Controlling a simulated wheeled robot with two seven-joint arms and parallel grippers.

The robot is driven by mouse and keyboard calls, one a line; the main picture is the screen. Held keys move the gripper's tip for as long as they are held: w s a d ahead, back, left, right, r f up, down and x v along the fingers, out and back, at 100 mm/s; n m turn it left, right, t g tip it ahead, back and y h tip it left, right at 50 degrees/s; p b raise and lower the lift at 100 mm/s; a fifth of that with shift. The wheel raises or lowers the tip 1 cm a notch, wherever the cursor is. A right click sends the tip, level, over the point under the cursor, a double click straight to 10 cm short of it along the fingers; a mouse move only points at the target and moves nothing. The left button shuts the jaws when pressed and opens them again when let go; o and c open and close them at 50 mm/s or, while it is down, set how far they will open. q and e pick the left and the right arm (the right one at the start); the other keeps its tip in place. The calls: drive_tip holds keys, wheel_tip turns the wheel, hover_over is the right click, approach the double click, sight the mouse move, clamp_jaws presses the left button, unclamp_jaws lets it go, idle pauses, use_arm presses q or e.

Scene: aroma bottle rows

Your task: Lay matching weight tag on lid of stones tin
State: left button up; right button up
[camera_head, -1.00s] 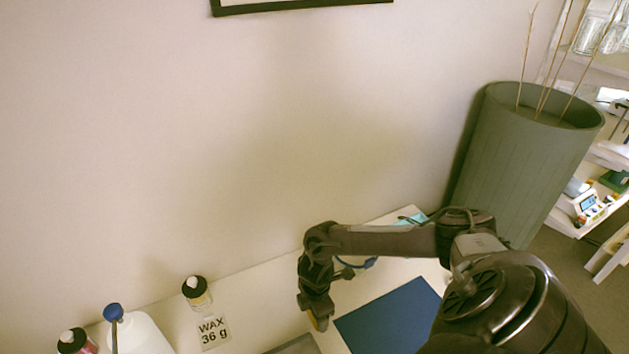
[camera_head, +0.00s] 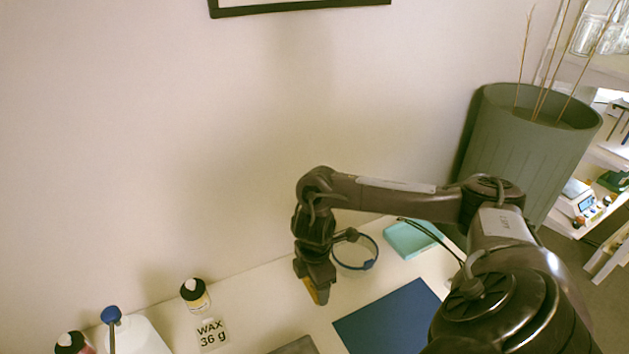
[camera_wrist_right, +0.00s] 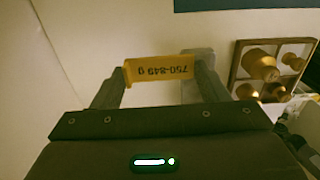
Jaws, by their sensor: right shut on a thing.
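My right gripper (camera_head: 316,296) is shut on a yellow tag (camera_head: 312,291) and holds it above the white table. In the right wrist view the tag (camera_wrist_right: 158,71) sits between the two fingers (camera_wrist_right: 160,82), and its print reads upside down as "750-849 g". No stones tin can be made out in either view. My left gripper is not in view.
A blue mat (camera_head: 395,316) lies right of the gripper. A clear round vessel with a blue band (camera_head: 364,265) and a teal tray (camera_head: 412,240) stand behind. A "WAX 36 g" card (camera_head: 211,335) and bottle (camera_head: 195,295) are left. Brass weights (camera_wrist_right: 262,66) show in the wrist view.

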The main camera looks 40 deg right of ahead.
sight(311, 290)
use_arm(q)
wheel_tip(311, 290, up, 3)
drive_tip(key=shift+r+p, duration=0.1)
drive_tip(key=shift+p, duration=1.15)
use_arm(e)
wheel_tip(311, 290, up, 6)
drive_tip(key=shift+f, duration=0.2)
drive_tip(key=shift+a, duration=0.1)
drive_tip(key=shift+w+a, duration=0.2)
drive_tip(key=shift+a, duration=0.05)
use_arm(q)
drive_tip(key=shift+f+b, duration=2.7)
use_arm(e)
drive_tip(key=w+a+r+m, duration=0.3)
drive_tip(key=a+r+m, duration=0.1)
drive_tip(key=a+m, duration=0.3)
drive_tip(key=w+a+r+m, duration=0.3)
drive_tip(key=a+r+m, duration=0.2)
drive_tip(key=a+m, duration=0.2)
drive_tip(key=shift+w+a, duration=0.2)
drive_tip(key=shift+a, duration=0.55)
